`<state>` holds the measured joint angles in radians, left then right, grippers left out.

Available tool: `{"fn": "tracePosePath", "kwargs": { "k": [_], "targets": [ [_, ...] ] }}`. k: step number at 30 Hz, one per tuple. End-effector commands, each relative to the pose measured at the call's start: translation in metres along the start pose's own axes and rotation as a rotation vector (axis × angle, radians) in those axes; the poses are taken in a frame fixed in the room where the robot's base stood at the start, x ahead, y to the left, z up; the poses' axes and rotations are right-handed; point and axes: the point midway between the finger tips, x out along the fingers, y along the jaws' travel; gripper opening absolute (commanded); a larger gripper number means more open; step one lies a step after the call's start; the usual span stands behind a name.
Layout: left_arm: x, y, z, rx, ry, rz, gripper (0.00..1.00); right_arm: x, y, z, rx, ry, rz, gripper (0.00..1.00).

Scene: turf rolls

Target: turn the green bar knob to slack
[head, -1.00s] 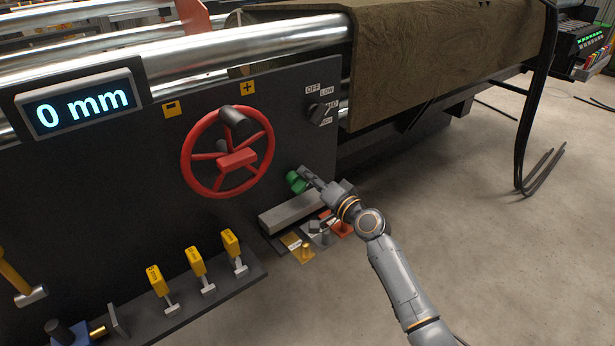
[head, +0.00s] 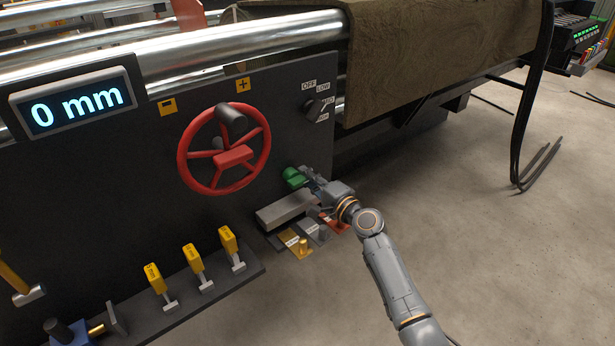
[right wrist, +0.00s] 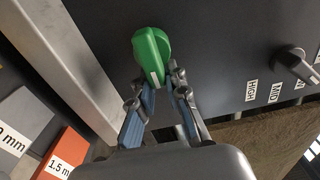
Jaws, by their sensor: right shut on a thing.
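The green bar knob (head: 292,177) is on the dark machine panel, below and right of the red handwheel. In the right wrist view the knob (right wrist: 152,52) shows a raised bar with a pale mark on its near end. My right gripper (head: 305,174) is at the knob, coming from the lower right. In the right wrist view its fingers (right wrist: 163,82) are on either side of the bar's near end, shut on it. The gripper hides part of the panel around the knob, and I cannot read a slack label. My left gripper is out of view.
The red handwheel (head: 224,150) is up and left of the knob. A black selector knob (head: 315,108) is above it. A grey block (head: 287,208) and several coloured tags lie just below. Yellow-handled levers (head: 193,258) stand at lower left.

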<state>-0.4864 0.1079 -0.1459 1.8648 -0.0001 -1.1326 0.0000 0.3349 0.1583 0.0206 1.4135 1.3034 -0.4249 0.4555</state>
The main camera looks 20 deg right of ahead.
Motion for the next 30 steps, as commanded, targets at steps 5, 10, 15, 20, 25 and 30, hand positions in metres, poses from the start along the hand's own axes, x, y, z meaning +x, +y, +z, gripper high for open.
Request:
{"fn": "tracePosePath", "kwargs": {
  "k": [5, 10, 15, 20, 25, 30],
  "targets": [
    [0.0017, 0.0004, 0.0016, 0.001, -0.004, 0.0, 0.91, -0.0002, 0.0084, 0.0079, 0.015, -0.018, 0.015, 0.0],
    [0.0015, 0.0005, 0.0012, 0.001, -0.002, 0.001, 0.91, -0.0002, 0.0083, 0.008, 0.015, -0.018, 0.014, 0.0],
    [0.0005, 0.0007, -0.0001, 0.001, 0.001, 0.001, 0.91, -0.0001, 0.0079, 0.0081, 0.015, -0.018, 0.014, 0.3],
    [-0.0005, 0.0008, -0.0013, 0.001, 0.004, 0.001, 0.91, 0.0003, 0.0057, 0.0075, 0.012, -0.017, 0.01, 0.38],
    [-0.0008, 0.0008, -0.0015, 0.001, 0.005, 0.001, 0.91, 0.0003, 0.0037, 0.0056, 0.011, -0.013, 0.007, 0.38],
    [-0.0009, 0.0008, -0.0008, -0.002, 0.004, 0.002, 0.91, -0.0046, 0.003, 0.0036, 0.009, -0.01, 0.006, 0.38]
  ]
}}
